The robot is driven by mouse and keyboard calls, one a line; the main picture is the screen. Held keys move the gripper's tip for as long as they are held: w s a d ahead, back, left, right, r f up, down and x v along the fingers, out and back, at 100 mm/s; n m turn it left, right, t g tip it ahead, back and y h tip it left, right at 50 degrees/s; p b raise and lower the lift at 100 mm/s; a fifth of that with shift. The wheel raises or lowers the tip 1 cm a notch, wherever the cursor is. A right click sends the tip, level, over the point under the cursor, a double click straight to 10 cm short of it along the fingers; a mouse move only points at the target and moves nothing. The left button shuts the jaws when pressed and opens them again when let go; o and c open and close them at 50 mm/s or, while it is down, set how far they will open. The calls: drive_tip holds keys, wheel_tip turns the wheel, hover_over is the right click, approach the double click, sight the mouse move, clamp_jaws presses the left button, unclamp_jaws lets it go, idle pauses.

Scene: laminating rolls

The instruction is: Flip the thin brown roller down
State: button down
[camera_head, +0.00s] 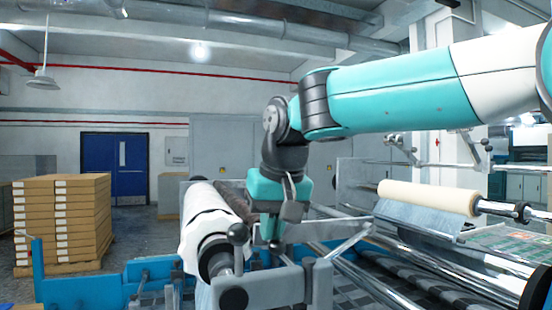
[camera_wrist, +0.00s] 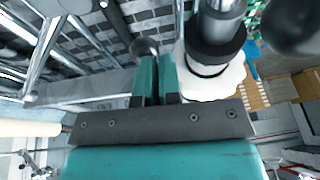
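The thin brown roller, a pale tan cylinder (camera_head: 428,197), lies on a metal shaft at the right of the head view. Its end shows at the left edge of the wrist view (camera_wrist: 28,128). My gripper (camera_head: 275,243) points down left of the roller, well apart from it. In the wrist view, its two teal fingers (camera_wrist: 156,62) lie close together with a thin gap and nothing visible held. A dark ball knob (camera_head: 238,233) is near the fingertips; it also shows in the wrist view (camera_wrist: 143,47). Whether they touch cannot be told.
A thick white roll (camera_head: 208,222) with a dark core lies left of my gripper. Grey brackets (camera_head: 318,282) and metal bars surround the gripper from below and right. Blue machine frame (camera_head: 95,291) runs along the front left. Stacked boxes (camera_head: 62,220) stand farther back.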

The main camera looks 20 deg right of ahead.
drive_tip(key=s+a+r+p, duration=0.1)
drive_tip(key=r+p, duration=0.1)
drive_tip(key=r, duration=0.4)
drive_tip(key=s+a+r+p, duration=0.2)
drive_tip(key=r, duration=0.5)
drive_tip(key=shift+p, duration=0.3)
